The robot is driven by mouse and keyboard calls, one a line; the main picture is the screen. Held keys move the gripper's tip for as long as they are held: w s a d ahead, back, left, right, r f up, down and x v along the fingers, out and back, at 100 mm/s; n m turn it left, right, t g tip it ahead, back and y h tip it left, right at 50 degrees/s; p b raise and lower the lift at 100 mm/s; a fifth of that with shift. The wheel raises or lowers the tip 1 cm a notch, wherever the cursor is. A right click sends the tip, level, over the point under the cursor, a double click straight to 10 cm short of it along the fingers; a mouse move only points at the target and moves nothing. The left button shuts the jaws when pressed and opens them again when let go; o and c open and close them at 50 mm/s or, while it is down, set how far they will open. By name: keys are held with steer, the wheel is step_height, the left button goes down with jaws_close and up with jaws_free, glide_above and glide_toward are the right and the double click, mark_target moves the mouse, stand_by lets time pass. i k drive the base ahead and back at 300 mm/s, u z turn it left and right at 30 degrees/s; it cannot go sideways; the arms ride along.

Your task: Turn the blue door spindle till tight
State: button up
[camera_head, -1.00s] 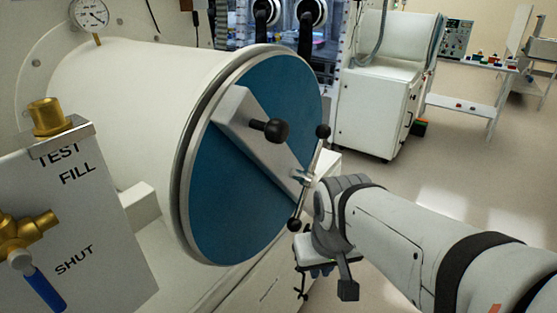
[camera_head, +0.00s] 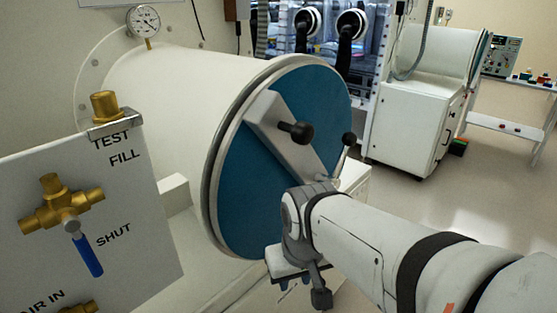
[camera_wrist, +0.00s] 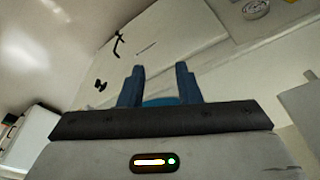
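The blue round door (camera_head: 235,185) closes the end of a white cylinder in the head view. A grey bar (camera_head: 270,115) with a black knob (camera_head: 302,131) crosses it. The door spindle's thin cross handle shows only its upper black ball (camera_head: 348,139); its hub and lower end are hidden behind my wrist. My gripper (camera_wrist: 159,70) has two blue fingers standing apart in the wrist view, with no spindle seen between them. A small blue curved surface (camera_wrist: 160,101) shows low between the fingers. The head view does not show whether my gripper touches the spindle.
A panel (camera_head: 130,225) with brass valves and a blue lever (camera_head: 87,256) stands at the left. A gauge (camera_head: 143,21) sits above the cylinder. A white cabinet (camera_head: 408,125) stands behind. Open floor (camera_head: 490,200) lies to the right.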

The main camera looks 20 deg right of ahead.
mark_target(349, 139)
steer(key=u, duration=0.15)
steer(key=k, duration=0.8)
steer(key=z, duration=0.8)
steer(key=i, duration=0.45)
steer(key=z, duration=0.05)
